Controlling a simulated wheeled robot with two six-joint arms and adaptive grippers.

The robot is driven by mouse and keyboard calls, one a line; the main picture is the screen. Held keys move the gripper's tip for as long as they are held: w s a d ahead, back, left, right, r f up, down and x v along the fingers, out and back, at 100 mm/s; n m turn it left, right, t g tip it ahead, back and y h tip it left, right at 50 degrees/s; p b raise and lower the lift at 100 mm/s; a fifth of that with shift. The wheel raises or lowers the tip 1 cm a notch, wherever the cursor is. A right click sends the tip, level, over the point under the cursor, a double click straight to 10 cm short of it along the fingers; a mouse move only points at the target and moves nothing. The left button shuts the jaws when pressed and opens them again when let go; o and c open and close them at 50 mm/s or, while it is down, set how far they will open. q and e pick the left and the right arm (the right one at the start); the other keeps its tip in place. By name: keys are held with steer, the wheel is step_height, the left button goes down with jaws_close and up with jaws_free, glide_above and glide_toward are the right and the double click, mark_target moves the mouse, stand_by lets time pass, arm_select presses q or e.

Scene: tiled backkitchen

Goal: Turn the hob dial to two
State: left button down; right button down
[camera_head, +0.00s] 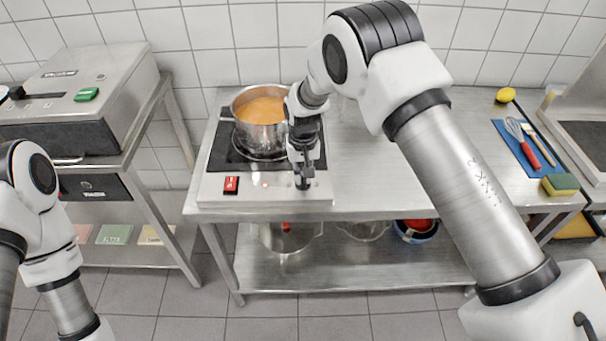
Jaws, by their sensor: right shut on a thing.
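The hob (212,189) sits at the left end of the steel table, with a black plate and a pale front panel. A steel pot (262,137) with orange contents stands on it. My right gripper (303,183) points down at the right part of the front panel and is shut on the hob dial, which is mostly hidden by the fingers. The dial's setting cannot be read. A red switch (231,185) is at the panel's left. My left arm shows at the left edge, but its gripper is out of view.
The steel table (365,180) is clear right of the hob. A grey appliance (125,80) stands at left. Pots sit on the lower shelf.

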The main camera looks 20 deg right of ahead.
steer(key=m, duration=0.3)
steer(key=shift+s+f+m, duration=0.2)
steer(key=shift+f+m, duration=0.05)
steer(key=shift+m, duration=2.05)
steer(key=c, duration=1.3)
jaws_free()
steer(key=shift+o, duration=0.2)
steer(key=shift+w+r, duration=0.1)
steer(key=shift+w, duration=0.1)
